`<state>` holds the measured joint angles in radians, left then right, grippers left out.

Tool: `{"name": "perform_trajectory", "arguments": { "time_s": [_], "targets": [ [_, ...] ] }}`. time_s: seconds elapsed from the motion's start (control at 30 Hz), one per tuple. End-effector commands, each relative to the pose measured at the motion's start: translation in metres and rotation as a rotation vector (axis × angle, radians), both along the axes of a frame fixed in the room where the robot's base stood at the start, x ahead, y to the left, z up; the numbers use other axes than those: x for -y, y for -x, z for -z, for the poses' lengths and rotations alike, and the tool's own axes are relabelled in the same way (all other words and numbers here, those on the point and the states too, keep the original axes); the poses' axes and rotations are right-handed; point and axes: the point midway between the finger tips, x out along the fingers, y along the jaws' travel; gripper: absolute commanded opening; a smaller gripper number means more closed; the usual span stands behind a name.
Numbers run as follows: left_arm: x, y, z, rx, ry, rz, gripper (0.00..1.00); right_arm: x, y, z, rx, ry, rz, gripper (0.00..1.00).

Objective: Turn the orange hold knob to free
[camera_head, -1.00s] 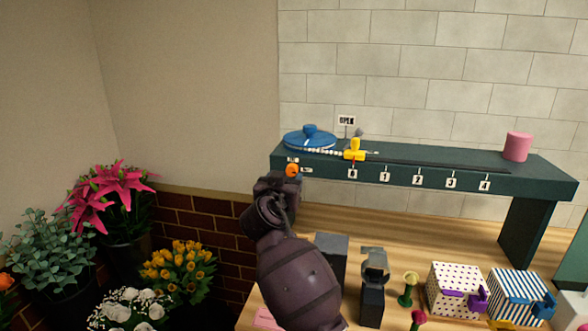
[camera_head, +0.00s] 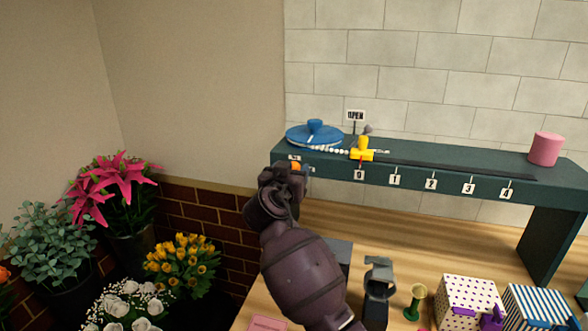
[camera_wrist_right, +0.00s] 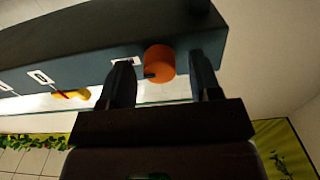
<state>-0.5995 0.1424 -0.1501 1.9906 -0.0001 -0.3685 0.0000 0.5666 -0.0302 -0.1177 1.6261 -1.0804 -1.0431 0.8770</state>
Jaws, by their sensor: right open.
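The orange hold knob (camera_head: 296,166) sits on the front face of the dark green raised shelf (camera_head: 450,178), near its left end. In the head view my right gripper (camera_head: 287,172) is in front of the knob and hides most of it. In the right wrist view the orange knob (camera_wrist_right: 160,63) lies between the two open fingers of my right gripper (camera_wrist_right: 163,85), nearer the left finger. I cannot tell whether the fingers touch it. A small dark pointer shows at the knob's lower left in the wrist view. My left gripper is not in view.
A blue round lid (camera_head: 314,134), a yellow slider (camera_head: 362,150) and a pink cylinder (camera_head: 546,149) are on the shelf. Below are a green stand (camera_head: 415,300), a dotted box (camera_head: 468,299) and a striped box (camera_head: 540,307). Potted flowers (camera_head: 180,262) stand left.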

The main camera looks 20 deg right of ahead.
Motion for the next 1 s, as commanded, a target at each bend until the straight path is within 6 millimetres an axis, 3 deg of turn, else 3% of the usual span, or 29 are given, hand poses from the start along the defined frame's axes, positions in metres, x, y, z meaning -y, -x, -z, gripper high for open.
{"name": "perform_trajectory", "arguments": {
  "time_s": [0.3,0.63,1.0],
  "targets": [
    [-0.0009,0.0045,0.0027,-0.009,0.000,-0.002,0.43,-0.0004,0.0001,0.0002,0.000,0.000,0.000,0.58],
    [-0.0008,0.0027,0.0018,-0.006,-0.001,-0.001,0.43,-0.0003,0.0001,0.0000,0.000,0.000,0.000,0.09],
    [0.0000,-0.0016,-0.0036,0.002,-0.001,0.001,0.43,-0.0004,0.0000,-0.0007,-0.037,0.056,0.000,0.09]
  ]
}}
